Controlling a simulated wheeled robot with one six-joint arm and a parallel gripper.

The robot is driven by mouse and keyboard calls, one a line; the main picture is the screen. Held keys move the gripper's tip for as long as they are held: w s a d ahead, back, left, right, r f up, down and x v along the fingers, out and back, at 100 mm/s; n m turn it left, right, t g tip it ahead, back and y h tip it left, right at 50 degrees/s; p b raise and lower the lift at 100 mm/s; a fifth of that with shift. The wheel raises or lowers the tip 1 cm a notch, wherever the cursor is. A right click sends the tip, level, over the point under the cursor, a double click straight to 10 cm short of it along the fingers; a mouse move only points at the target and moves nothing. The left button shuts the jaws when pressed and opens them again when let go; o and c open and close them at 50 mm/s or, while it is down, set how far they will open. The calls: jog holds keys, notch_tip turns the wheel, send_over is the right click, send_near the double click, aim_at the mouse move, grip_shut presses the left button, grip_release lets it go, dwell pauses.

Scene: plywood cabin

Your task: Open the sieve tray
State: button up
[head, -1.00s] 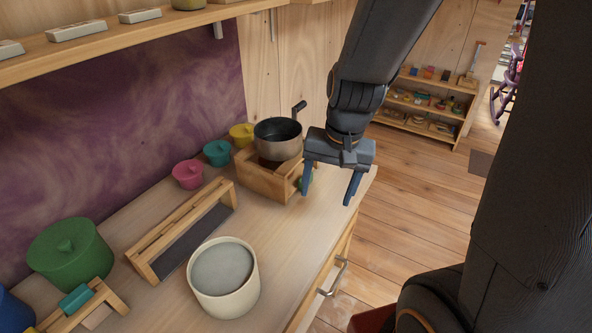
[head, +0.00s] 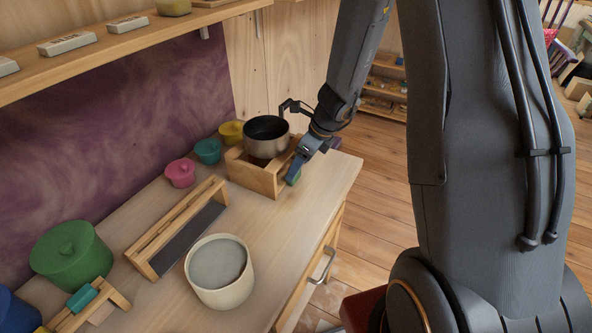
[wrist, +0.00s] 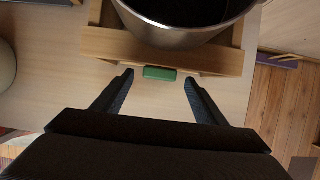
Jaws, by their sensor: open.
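The sieve tray is a wooden box-like unit (head: 254,174) at the far end of the counter, with a round dark metal pan (head: 266,136) on top. Its front has a small green handle (head: 294,177), which also shows in the wrist view (wrist: 160,73). In the wrist view, my gripper (wrist: 158,78) is open, with one finger on each side of the green handle and gaps between handle and fingers. In the head view, my gripper (head: 292,176) is at the unit's front and partly covers the handle. The inside of the tray is hidden.
A cream pot (head: 219,272) and a wooden frame with a dark strip (head: 188,240) stand nearer. The counter right of the cream pot is clear.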

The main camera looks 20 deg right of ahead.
jog(key=shift+x, duration=1.7)
